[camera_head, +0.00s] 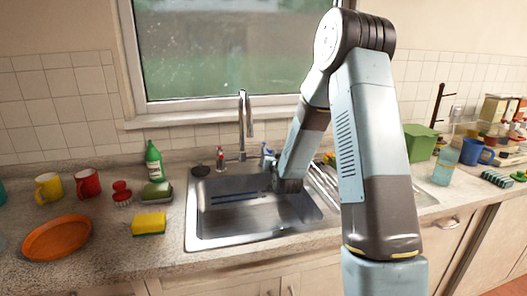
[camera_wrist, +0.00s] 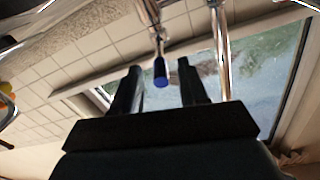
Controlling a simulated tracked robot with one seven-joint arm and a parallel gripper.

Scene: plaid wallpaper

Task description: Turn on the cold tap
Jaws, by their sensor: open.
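The cold tap (camera_wrist: 160,72) is a metal lever with a blue end. In the wrist view it shows in the gap between my fingers, nearer the left one, and I cannot tell how deep it sits between them. In the head view its blue part (camera_head: 265,152) is partly hidden by my gripper (camera_head: 270,172), which is over the sink's back edge. My fingers (camera_wrist: 158,70) are apart and hold nothing. The chrome spout (camera_head: 244,120) rises left of my gripper. The red-marked hot tap (camera_head: 220,155) stands left of the spout.
The steel sink (camera_head: 215,240) is below my arm, with a dish rack (camera_head: 322,185) at its right. A green bottle (camera_head: 154,162), sponge (camera_head: 149,222) and mugs (camera_head: 87,184) stand at the left. The window (camera_head: 200,50) is behind the spout.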

